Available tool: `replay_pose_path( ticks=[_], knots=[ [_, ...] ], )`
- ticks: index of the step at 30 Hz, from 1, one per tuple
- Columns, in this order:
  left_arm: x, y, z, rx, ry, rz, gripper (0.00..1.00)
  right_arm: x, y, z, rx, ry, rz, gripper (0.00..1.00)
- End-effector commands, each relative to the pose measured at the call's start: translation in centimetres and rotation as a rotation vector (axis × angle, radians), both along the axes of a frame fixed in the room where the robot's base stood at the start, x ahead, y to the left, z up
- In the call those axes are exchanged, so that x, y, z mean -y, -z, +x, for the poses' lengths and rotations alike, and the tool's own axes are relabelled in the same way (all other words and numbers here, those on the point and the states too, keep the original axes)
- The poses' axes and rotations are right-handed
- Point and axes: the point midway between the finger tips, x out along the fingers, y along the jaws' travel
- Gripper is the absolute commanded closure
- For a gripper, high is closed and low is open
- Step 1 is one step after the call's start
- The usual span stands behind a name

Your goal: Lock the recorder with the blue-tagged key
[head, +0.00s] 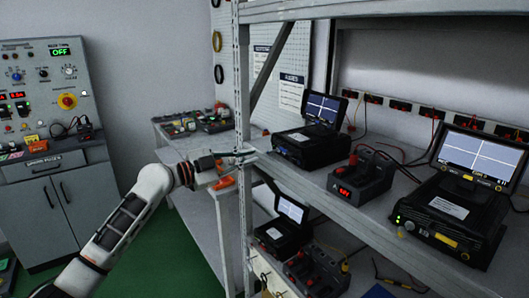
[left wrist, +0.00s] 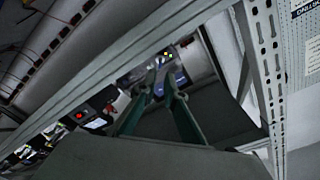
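Three recorders with lit screens stand on the rack: one (head: 310,150) at the upper shelf's left end with a blue mark on its front, a larger one (head: 450,210) at the right with yellow marks, and one (head: 283,232) on the lower shelf. I cannot make out a blue-tagged key. My left gripper (head: 240,157) is beside the rack post, left of the blue-marked recorder. In the left wrist view its two dark fingers (left wrist: 164,76) have a narrow gap between the tips, with nothing visibly held. My right gripper is not in view.
The perforated rack post (head: 242,100) stands close by my left gripper. A charger with a red display (head: 360,177) sits between the upper recorders. A control cabinet (head: 50,120) stands at the left. A bench (head: 205,195) with devices is behind. Green floor (head: 145,250) is clear.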

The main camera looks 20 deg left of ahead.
Motion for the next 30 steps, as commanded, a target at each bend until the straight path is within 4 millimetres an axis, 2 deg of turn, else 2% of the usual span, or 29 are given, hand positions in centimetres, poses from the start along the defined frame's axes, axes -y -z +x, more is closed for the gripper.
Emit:
replay_pose_path(
  ticks=[6,12,22,24,30],
  knots=[
    [2.4,-0.3,2.6,-0.001,0.001,-0.003,0.9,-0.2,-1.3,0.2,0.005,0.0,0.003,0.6],
    [3.5,-0.1,4.1,-0.001,-0.001,-0.003,0.9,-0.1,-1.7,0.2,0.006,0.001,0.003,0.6],
    [3.8,0.1,4.4,-0.001,-0.001,0.0,0.9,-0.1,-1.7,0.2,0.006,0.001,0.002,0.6],
    [3.8,0.0,4.4,-0.001,-0.001,0.0,1.0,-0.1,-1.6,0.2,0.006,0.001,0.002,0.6],
    [3.8,0.1,4.4,-0.002,-0.001,-0.001,1.0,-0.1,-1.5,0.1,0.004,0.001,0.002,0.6]
  ],
)
